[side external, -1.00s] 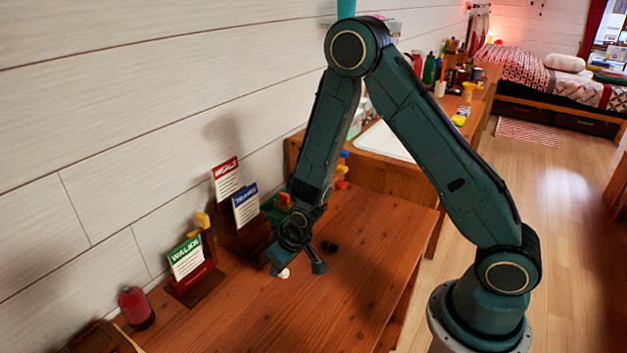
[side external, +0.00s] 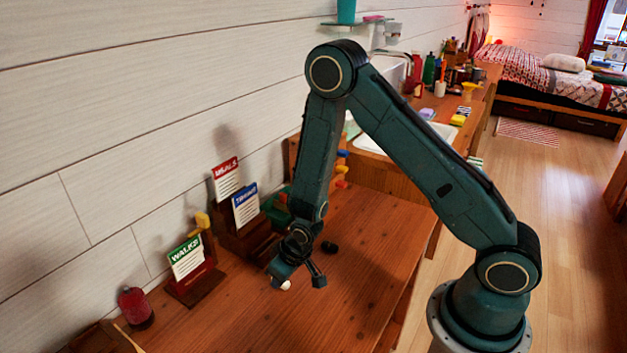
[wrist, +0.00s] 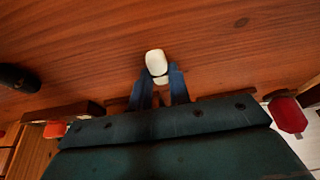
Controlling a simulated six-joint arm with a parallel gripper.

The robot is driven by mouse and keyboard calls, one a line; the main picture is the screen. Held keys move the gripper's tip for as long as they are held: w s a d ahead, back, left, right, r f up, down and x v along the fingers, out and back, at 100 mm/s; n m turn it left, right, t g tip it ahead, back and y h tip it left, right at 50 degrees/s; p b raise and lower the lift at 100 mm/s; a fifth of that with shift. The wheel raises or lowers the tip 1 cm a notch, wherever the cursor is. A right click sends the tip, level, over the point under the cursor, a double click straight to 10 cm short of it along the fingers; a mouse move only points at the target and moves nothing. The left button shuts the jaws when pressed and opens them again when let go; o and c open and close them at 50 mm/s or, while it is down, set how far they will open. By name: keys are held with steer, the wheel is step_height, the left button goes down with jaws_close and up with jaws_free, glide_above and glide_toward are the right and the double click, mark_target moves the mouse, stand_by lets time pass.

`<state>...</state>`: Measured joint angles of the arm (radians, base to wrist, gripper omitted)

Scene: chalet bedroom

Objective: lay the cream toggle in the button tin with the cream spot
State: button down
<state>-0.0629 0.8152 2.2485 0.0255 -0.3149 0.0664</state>
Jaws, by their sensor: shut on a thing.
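The cream toggle (wrist: 156,63) is a small rounded pale piece at the tips of my gripper (wrist: 160,82) in the wrist view. The two blue fingers are shut on its near end, and its far end sticks out beyond them. In the side view the toggle (side external: 285,285) shows as a pale dot under my gripper (side external: 298,277), over the wooden desk; whether it touches the wood I cannot tell. I cannot make out a button tin with a cream spot in either view.
Card holders with a green-topped card (side external: 186,257) and a blue-topped card (side external: 245,205) stand along the wall. A red jar (side external: 136,307) is at left. The desk's front is clear.

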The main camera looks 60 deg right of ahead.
steer(key=c, duration=1.3)
jaws_free()
steer(key=shift+r, duration=0.1)
steer(key=shift+s+r, duration=0.2)
steer(key=shift+r, duration=0.5)
steer(key=shift+v, duration=5.3)
